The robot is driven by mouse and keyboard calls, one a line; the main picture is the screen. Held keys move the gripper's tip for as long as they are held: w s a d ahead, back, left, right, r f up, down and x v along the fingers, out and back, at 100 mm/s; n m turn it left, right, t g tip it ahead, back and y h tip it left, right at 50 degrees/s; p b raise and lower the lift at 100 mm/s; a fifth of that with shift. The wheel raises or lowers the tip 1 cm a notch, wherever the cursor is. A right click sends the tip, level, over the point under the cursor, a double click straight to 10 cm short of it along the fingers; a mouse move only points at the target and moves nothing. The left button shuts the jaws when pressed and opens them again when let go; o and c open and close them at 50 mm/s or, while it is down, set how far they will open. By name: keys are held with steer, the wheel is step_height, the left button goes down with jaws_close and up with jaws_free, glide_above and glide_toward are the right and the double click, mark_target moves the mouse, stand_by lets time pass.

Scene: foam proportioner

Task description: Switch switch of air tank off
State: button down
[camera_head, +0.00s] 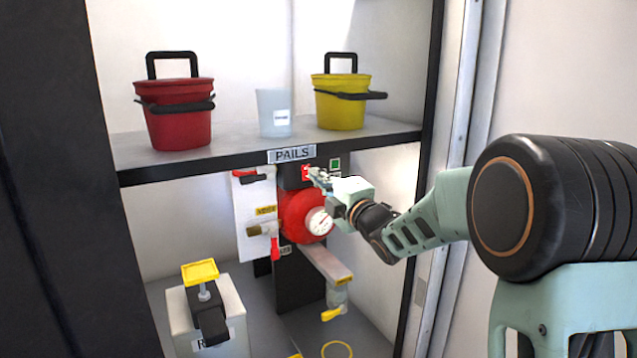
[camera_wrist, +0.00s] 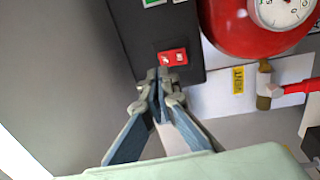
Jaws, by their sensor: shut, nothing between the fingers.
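The air tank (camera_head: 299,214) is a red round body with a white dial gauge (camera_head: 319,221) on its front, below the shelf. The tank also shows in the wrist view (camera_wrist: 226,28), with its gauge (camera_wrist: 284,8). The red rocker switch (camera_wrist: 172,57) sits on a black panel (camera_wrist: 140,42) beside the tank. In the head view the switch (camera_head: 306,172) is partly covered by my gripper (camera_head: 313,174). In the wrist view my gripper (camera_wrist: 158,74) is shut and empty, its fingertips at the lower left edge of the switch. I cannot tell whether they touch it.
A shelf above, labelled PAILS (camera_head: 292,154), bears a red pail (camera_head: 178,118), a clear cup (camera_head: 273,113) and a yellow pail (camera_head: 342,103). Red-handled valves (camera_head: 275,247) are left of the tank. A container with a yellow-topped pump (camera_head: 201,272) stands lower left.

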steer(key=r+v, duration=0.2)
steer(key=v, duration=0.7)
steer(key=shift+s+d+b, duration=0.25)
steer(key=shift+s+b, duration=0.15)
steer(key=shift+b, duration=0.05)
steer(key=shift+r, duration=0.1)
